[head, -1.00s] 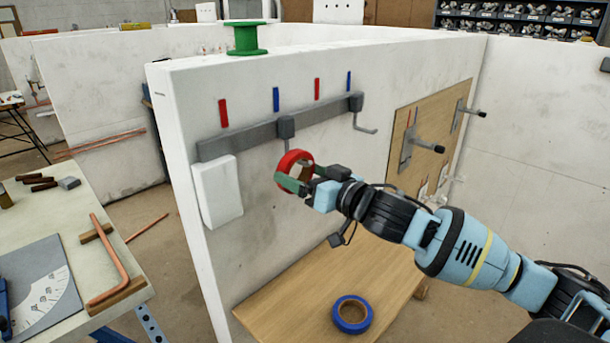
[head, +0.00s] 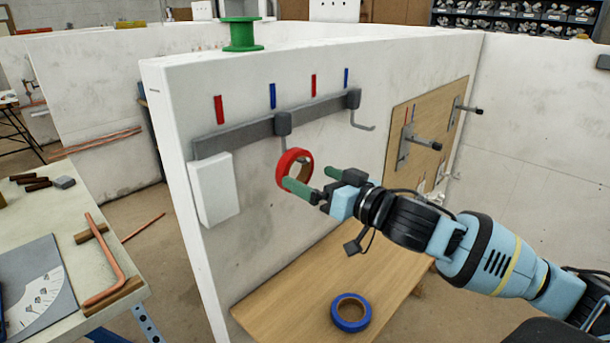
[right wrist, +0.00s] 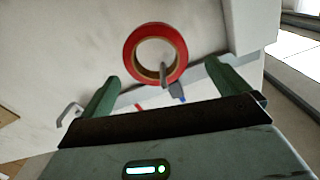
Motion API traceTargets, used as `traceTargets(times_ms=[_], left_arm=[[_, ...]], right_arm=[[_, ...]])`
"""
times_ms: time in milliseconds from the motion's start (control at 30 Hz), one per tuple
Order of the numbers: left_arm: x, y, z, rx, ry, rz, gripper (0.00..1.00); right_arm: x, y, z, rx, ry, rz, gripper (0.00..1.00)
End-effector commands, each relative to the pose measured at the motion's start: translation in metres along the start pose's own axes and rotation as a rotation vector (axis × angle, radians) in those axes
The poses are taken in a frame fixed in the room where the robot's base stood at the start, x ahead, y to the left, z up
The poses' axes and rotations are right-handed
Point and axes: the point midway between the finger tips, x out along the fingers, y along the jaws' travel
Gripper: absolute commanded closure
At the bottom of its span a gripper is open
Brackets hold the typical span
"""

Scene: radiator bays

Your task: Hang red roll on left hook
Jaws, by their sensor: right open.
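The red roll (head: 291,159) hangs on the left hook (head: 284,140) of the grey wall rail. In the right wrist view the hook's prong (right wrist: 164,74) shows inside the ring of the red roll (right wrist: 133,48). My right gripper (head: 312,179) is open and empty, just in front of and below the roll. One green finger overlaps the roll's lower edge in the head view. In the right wrist view, the roll lies beyond the fingertips with a gap on each side. My left gripper is not in view.
A second hook (head: 362,126) on the rail is empty. A blue roll (head: 336,318) lies on the wooden bench (head: 285,300) below. A white box (head: 216,190) is on the wall left of the roll. A green spool (head: 242,37) stands on the wall top.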

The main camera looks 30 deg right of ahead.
Motion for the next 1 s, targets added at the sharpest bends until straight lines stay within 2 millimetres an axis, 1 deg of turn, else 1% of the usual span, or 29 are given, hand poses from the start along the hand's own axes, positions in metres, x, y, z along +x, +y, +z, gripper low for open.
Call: traceTargets(times_ms=[33,100,300,400,567,1000], left_arm=[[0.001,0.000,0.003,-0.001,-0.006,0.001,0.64],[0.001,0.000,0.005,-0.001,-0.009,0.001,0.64],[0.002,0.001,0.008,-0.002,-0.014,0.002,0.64],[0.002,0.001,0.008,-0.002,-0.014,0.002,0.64],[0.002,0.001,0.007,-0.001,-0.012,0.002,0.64],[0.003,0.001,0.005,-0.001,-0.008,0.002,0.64]], right_arm=[[-0.007,0.000,0.004,-0.001,-0.006,0.000,0.00],[-0.016,0.000,0.004,-0.002,-0.006,-0.001,0.00],[-0.032,0.000,0.002,0.000,-0.003,0.000,0.00],[-0.036,0.000,0.001,-0.002,-0.002,0.000,0.00],[-0.039,-0.001,0.000,-0.002,-0.001,-0.002,0.00],[-0.039,-0.001,0.000,-0.002,0.000,-0.001,0.00]])
